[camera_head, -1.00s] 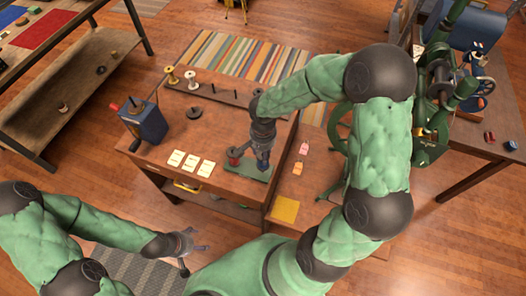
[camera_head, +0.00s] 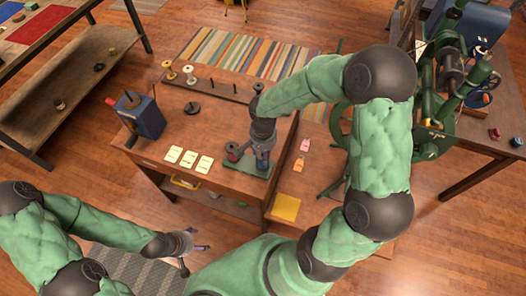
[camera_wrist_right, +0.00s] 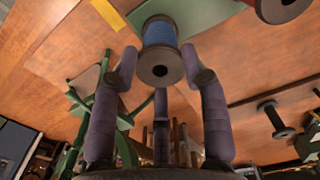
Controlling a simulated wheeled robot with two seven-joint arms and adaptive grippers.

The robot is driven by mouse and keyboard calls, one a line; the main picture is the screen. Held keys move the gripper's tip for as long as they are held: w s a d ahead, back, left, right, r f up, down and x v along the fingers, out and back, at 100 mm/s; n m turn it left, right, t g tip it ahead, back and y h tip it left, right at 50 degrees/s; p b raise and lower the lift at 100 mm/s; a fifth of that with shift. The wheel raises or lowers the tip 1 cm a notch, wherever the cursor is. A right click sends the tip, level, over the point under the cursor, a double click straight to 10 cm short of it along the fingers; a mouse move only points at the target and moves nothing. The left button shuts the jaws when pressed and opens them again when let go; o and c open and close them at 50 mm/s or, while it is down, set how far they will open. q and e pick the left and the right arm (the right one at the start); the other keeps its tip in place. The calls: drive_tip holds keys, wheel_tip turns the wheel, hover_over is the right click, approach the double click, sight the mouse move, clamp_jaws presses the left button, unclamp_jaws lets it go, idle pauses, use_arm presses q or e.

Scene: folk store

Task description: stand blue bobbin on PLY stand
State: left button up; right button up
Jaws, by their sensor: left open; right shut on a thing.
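My right gripper (camera_head: 262,156) is shut on the blue bobbin (camera_wrist_right: 160,36), as the right wrist view shows. The bobbin has blue winding and a grey-brown flange facing the camera. In the head view the gripper hides most of it, over the green PLY stand (camera_head: 247,168) near the table's front right corner. The stand's green base (camera_wrist_right: 200,14) also shows behind the bobbin. A red bobbin (camera_head: 233,152) is at the stand's left end. I cannot tell whether the blue bobbin touches the stand. My left gripper (camera_head: 184,246) is open and empty, in front of the table.
A peg rack (camera_head: 215,88) with pale bobbins lies along the table's back. A dark bobbin (camera_head: 192,108) stands before it. A blue crank box (camera_head: 145,117) is at left; pale cards (camera_head: 188,158) lie in front. A green spinning machine (camera_head: 440,110) is at right.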

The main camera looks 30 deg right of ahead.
drive_tip(key=shift+f+b, duration=0.55)
drive_tip(key=shift+f, duration=0.1)
drive_tip(key=o, duration=0.9)
drive_tip(key=shift+c, duration=0.2)
wheel_tip(320, 180, up, 12)
idle(0.4)
